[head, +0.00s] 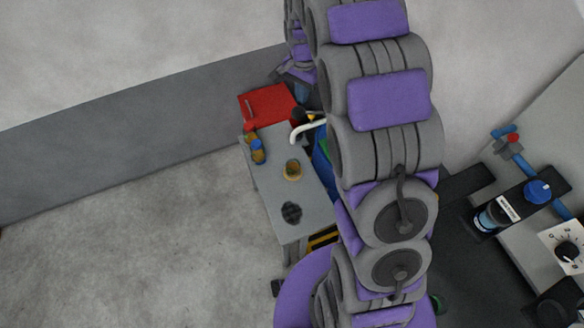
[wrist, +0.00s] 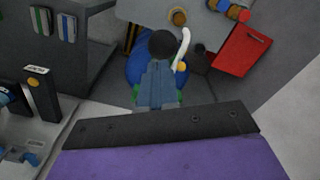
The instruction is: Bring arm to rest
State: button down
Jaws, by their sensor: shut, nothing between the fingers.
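My arm (head: 385,100), in grey and purple, rises through the right-middle of the head view and bends away at the top. Its far end is partly cut off by the top edge, and my fingertips cannot be made out there. In the wrist view, a dark bolted strip with a purple face, part of my gripper (wrist: 160,130), spans the bottom. My gripper is shut and empty.
A red box (head: 268,104) is at the table's back. A blue thing (wrist: 147,72) with a dark round top and a white curved piece stands beside the table. A bench with blue-knobbed equipment (head: 538,190) is at right. Open floor (head: 150,250) lies at left.

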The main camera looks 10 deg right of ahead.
jog(key=shift+s, duration=0.1)
jog(key=s+f+n+b, duration=0.2)
jog(key=s+b, duration=0.3)
jog(key=s, duration=0.8)
jog(key=s+f+n+g+b, duration=0.1)
jog(key=s+n+b, duration=0.3)
jog(key=s, duration=0.9)
jog(key=s+a+f+n+b, duration=0.1)
jog(key=s+f+n+b, duration=0.2)
jog(key=s, duration=1)
jog(key=f+b, duration=0.1)
jog(key=b, duration=0.2)
jog(key=shift+n+g+b, duration=0.3)
jog(key=shift+n+g, duration=0.1)
jog(key=w+r+m+t+p, duration=0.1)
jog(key=w+r+p, duration=0.3)
jog(key=w, duration=0.9)
jog(key=w+r+m+p, duration=0.2)
jog(key=w+r+p, duration=0.2)
jog(key=w, duration=0.9)
jog(key=w+r+m+t+p, duration=0.1)
jog(key=w+r+p, duration=0.35)
jog(key=w, duration=0.85)
jog(key=shift+f+b, duration=0.95)
jog(key=shift+f, duration=2.35)
